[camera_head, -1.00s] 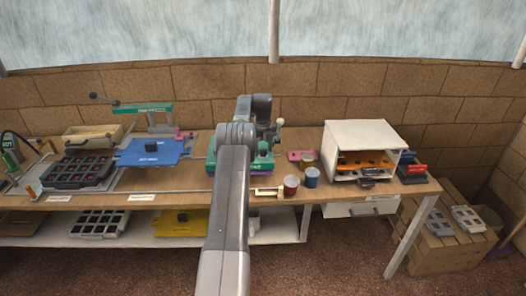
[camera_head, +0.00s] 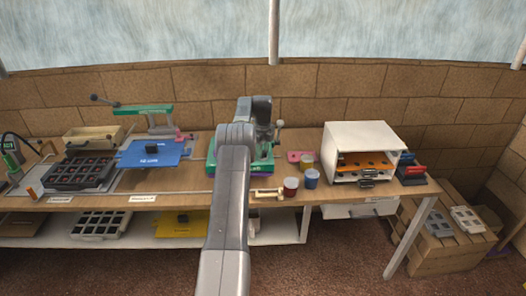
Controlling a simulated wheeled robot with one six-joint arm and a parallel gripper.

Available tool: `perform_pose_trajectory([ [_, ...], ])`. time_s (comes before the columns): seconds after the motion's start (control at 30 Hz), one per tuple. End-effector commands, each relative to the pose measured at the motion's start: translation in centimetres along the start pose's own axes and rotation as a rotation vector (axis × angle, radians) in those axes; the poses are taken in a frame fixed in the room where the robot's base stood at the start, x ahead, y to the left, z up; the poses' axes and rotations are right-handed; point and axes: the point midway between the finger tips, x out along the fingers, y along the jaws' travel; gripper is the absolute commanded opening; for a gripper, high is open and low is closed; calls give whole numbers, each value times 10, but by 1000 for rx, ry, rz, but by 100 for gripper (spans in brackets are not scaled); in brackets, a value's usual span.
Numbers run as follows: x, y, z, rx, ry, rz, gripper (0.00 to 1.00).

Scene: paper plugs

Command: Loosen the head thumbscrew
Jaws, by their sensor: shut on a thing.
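My gripper (camera_head: 264,132) hangs down at the end of my arm, over a green and purple fixture (camera_head: 262,167) on the bench. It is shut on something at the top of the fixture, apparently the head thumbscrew. The thumbscrew itself is hidden by my gripper and arm, so how far it is turned cannot be seen. A lever with a pale knob (camera_head: 279,124) stands upright just right of my gripper.
A green lever press (camera_head: 143,109), a blue plate (camera_head: 135,156) and a black tray (camera_head: 80,184) are at left. A small wooden stand (camera_head: 267,194) sits near the front edge.

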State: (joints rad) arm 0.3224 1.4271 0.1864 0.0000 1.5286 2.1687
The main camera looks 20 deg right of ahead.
Motion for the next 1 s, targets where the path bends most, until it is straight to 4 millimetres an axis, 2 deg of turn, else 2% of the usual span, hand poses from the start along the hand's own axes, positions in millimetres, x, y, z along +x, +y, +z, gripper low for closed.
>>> perform_pose_trajectory([
  [1.0,-1,0,0,-1162,0,-2,10],
])
